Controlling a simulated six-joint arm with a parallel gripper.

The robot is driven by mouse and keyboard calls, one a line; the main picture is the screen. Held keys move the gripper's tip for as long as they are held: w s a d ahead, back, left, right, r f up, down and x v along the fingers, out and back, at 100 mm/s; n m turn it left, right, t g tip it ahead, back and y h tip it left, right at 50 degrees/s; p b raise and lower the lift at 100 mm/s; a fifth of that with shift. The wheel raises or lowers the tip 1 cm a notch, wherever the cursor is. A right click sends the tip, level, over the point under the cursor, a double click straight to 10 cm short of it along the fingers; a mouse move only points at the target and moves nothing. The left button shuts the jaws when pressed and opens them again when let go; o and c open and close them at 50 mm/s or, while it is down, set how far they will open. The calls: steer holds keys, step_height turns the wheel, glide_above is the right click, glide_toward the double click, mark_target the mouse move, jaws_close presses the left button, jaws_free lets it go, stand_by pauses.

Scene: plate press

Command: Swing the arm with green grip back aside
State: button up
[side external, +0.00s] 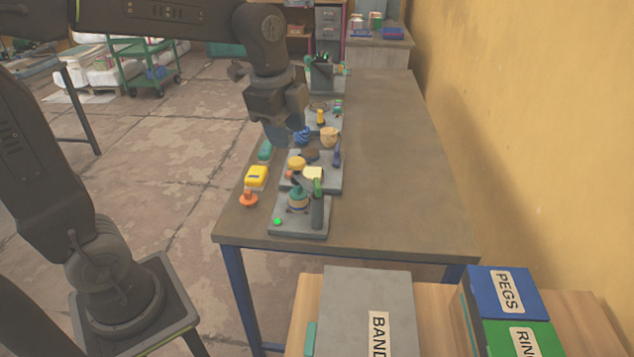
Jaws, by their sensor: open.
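The arm with green grip (318,187) is on the nearest grey plate (300,228), at the top of a dark upright post (317,212). It appears small, and its exact swing angle is hard to tell. A round teal and tan part (298,198) sits just left of the post, and I cannot tell whether the arm reaches over it. A small green light (278,221) shows at the plate's front left. My gripper (283,135) is open, pointing down above the table's left side, behind and above this plate. It is apart from the green grip.
A middle grey plate (330,185) carries yellow, cream and blue parts. Another station with a yellow piece (320,117) stands behind. A yellow block (256,176), an orange knob (249,199) and a teal piece (265,150) lie left. The table's right side (400,160) is clear.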

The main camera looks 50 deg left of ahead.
mark_target(317, 182)
steer(key=w+a+f+m+g, duration=0.1)
steer(key=w+a+f+m, duration=0.1)
steer(key=w+m, duration=0.3)
steer(key=w+a+f+m+g, duration=0.1)
steer(key=w+a+f+m, duration=0.15)
steer(key=w+m, duration=0.25)
steer(key=f, duration=1.4)
steer(key=shift+s+d+f, duration=0.1)
steer(key=shift+d, duration=0.2)
steer(key=shift+c, duration=0.4)
jaws_close()
